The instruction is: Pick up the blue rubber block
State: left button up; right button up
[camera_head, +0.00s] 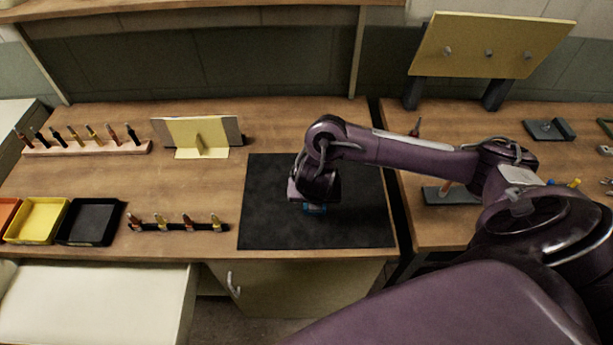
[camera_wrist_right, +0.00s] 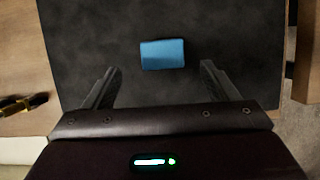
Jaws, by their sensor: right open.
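The blue rubber block (camera_wrist_right: 162,54) lies on the black mat (camera_wrist_right: 80,30) in the right wrist view. It sits between and a little beyond the two fingers of my right gripper (camera_wrist_right: 156,78), which is open and empty. The mat (camera_head: 270,220) covers the bench there. I cannot tell the exact height of the fingers above the mat. My left gripper is not in view.
A rack of tools (camera_head: 180,226) stands left of the mat, near yellow (camera_head: 38,220) and black trays (camera_head: 92,222). A cream plate on a stand (camera_head: 200,140) is behind. A gap separates the right bench (camera_head: 425,230), which holds a raised panel (camera_head: 490,45).

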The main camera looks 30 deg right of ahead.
jog(key=f+b, duration=0.1)
jog(key=f, duration=0.2)
jog(key=shift+d+f+b, duration=0.25)
jog(key=shift+d+b, duration=0.1)
jog(key=x, duration=0.2)
jog(key=shift+w+f, duration=0.2)
jog(key=shift+w, duration=0.1)
jog(key=shift+w+d+f, duration=0.1)
jog(key=shift+w+f, duration=0.05)
jog(key=shift+f, duration=0.2)
jog(key=c, duration=1.1)
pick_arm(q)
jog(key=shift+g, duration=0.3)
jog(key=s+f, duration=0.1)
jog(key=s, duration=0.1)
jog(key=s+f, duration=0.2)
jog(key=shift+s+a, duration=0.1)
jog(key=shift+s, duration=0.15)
pick_arm(e)
jog(key=shift+r, duration=0.15)
